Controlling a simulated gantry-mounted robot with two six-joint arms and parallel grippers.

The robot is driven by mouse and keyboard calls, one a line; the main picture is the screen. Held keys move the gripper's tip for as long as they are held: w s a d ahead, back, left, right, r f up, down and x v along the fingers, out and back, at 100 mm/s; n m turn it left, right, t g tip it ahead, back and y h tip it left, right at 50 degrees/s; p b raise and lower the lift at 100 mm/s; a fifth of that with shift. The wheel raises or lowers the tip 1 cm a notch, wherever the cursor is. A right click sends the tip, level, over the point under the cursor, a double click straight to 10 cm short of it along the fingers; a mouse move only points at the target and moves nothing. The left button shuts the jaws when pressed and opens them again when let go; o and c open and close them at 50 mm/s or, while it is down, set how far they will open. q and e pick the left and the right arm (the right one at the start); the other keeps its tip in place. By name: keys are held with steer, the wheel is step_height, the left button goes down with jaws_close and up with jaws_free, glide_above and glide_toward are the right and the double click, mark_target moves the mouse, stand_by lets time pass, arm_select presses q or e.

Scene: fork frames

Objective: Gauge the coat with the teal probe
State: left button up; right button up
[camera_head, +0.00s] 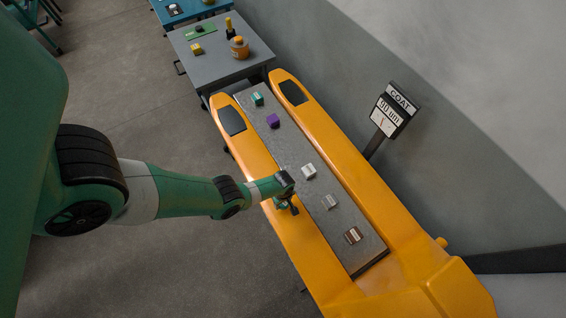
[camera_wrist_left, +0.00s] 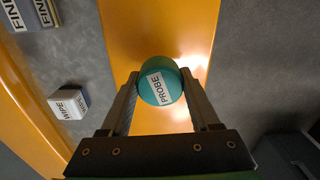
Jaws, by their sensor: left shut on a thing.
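My left gripper (camera_head: 287,203) hangs over the near-side yellow fork (camera_head: 287,243). In the left wrist view, its two fingers (camera_wrist_left: 163,95) are shut on the round teal probe (camera_wrist_left: 160,83), labelled PROBE. The probe is in front of the fork's yellow coat (camera_wrist_left: 120,30); I cannot tell whether it touches. In the head view the probe is mostly hidden by the gripper. A sign (camera_head: 396,105) reading COAT stands beyond the far fork, with a display that appears to read 90 um. My right gripper is not in view.
A grey board (camera_head: 290,150) between the forks carries a teal block (camera_head: 257,98), a purple block (camera_head: 273,120), a white WIPE block (camera_wrist_left: 68,103), a grey block (camera_head: 329,201) and a brown block (camera_head: 352,235). A grey table (camera_head: 215,65) with small items stands behind.

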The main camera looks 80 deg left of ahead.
arm_select(q)
steer(key=shift+r+p, duration=1.95)
steer(key=shift+r, duration=0.4)
steer(key=shift+f, duration=0.1)
